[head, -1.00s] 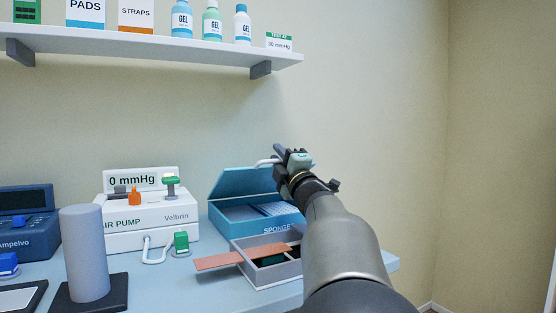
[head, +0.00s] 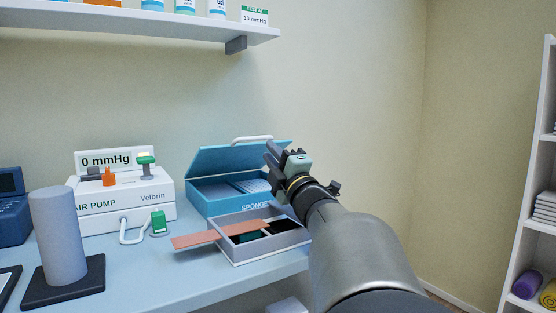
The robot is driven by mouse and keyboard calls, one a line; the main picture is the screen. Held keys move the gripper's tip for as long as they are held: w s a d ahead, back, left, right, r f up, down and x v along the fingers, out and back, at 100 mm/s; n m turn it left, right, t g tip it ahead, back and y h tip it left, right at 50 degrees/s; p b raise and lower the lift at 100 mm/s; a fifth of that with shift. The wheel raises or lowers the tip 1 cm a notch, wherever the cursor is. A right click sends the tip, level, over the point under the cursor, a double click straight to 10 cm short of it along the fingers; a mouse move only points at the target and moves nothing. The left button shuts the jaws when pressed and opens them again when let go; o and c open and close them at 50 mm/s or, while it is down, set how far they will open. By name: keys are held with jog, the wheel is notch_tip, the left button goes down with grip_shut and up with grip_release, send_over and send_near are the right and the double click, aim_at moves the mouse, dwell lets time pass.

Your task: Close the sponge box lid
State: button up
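The blue sponge box (head: 222,206) stands on the table with its lid (head: 234,158) raised and tilted back, so the blue-white contents show. A white handle (head: 252,139) sits at the top of the lid. My gripper (head: 271,154) is at the right end of the box, in front of the lid's right side in the picture. Whether it touches the lid I cannot tell. The gap between its fingers is not clear from this angle. My arm and gripper hide the box's right corner.
A grey tray (head: 285,242) with a reddish flat strip (head: 208,236) across it stands just in front of the box. The white air pump (head: 128,205) and a grey cylinder (head: 58,236) are to the left. A wall shelf (head: 120,24) hangs above.

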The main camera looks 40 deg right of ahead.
jog(key=shift+v, duration=1.4)
